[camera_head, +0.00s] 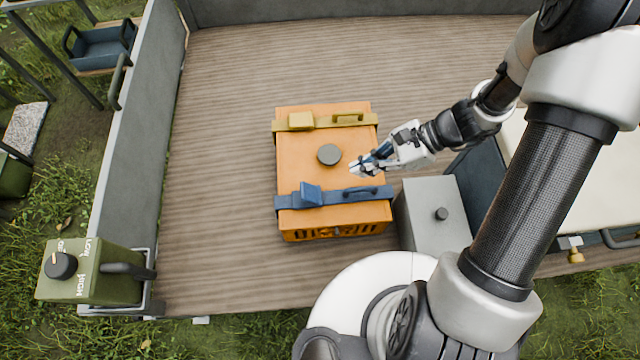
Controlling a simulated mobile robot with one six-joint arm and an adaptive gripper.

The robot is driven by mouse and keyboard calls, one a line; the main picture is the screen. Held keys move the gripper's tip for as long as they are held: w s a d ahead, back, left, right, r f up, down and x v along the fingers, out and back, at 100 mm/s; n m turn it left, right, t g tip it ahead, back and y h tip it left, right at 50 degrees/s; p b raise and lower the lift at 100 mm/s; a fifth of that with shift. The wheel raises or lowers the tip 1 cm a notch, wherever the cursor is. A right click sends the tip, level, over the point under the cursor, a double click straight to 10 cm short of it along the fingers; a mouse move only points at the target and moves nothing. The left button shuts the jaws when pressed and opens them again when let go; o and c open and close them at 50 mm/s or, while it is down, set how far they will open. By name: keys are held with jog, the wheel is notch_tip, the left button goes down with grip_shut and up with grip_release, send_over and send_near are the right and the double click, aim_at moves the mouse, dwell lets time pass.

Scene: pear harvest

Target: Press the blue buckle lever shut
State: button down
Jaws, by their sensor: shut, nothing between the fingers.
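An orange case (293,152) stands on the wooden deck, with a blue strap (334,197) across its near side. The blue buckle lever (311,193) sits on the left part of that strap and looks tilted up from it. A blue handle (368,191) is on the strap's right part. My gripper (357,170) is shut and empty above the right half of the case, behind and to the right of the blue lever, apart from it in the picture. Its exact height above the lid is hard to tell.
A yellow strap with a buckle (300,120) crosses the case's far side. A dark round knob (329,155) stands on the lid between the straps. A grey box (432,212) stands close to the right. The deck (220,170) left of the case is clear.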

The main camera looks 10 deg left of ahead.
aim_at(305, 190)
jog(key=b+x, duration=0.5)
jog(key=x, duration=0.9)
jog(key=shift+f, duration=0.1)
jog(key=shift+s+a+h+p, duration=0.1)
jog(key=shift+a+h+p, duration=0.2)
jog(key=shift+h, duration=0.4)
jog(key=shift+s+a+t+h+p, duration=0.1)
jog(key=shift+a+t+h+p, duration=0.3)
jog(key=shift+h, duration=0.3)
jog(key=shift+s+a+h+p, duration=0.2)
jog(key=shift+a+h+p, duration=0.4)
jog(key=shift+h+p, duration=0.65)
jog(key=shift+s+a+f+t+h+p, duration=0.1)
jog(key=shift+a+f+t+h+p, duration=0.4)
jog(key=shift+h+p, duration=0.55)
jog(key=shift+a+f, duration=0.1)
jog(key=shift+f, duration=0.25)
